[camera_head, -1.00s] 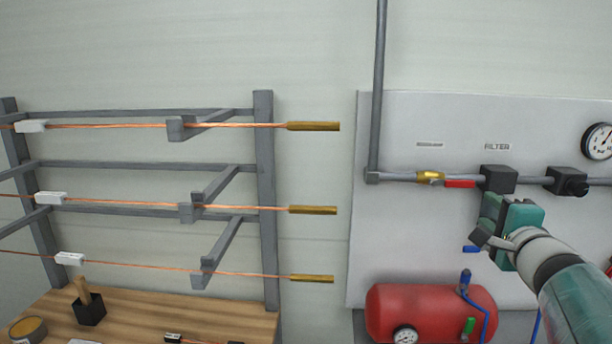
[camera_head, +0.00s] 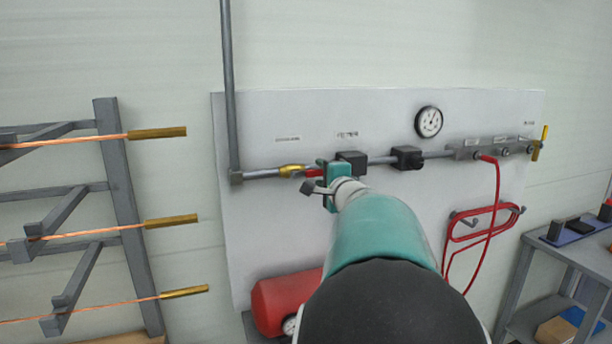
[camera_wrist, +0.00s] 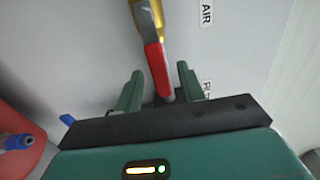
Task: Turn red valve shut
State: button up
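The red valve handle (camera_head: 313,173) lies in line with the grey pipe on the wall panel, to the right of its brass valve body (camera_head: 291,170). In the wrist view the red handle (camera_wrist: 157,70) runs down from the brass body (camera_wrist: 148,18) into the space between my two green fingers. My gripper (camera_wrist: 160,80) is open, with a visible gap on each side of the handle. In the head view my gripper (camera_head: 322,178) is at the handle's right end and partly covers it. Contact cannot be told.
Black block fittings (camera_head: 407,157) sit on the pipe to the right, below a gauge (camera_head: 428,122). A red tank (camera_head: 280,305) is low at the panel. A red hose (camera_head: 470,235) hangs right. Rods with brass ends (camera_head: 170,221) stick out at left.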

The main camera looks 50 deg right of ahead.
jog(key=shift+c, duration=0.2)
grip_shut()
jog(key=shift+r+n, duration=0.15)
jog(key=shift+n, duration=0.15)
jog(key=w+a+r+n, duration=0.3)
jog(key=a+r+n, duration=0.2)
jog(key=n, duration=1.2)
jog(key=shift+w+a+r, duration=0.15)
jog(key=shift+a+r, duration=0.05)
jog(key=shift+r, duration=0.3)
jog(key=shift+n, duration=0.3)
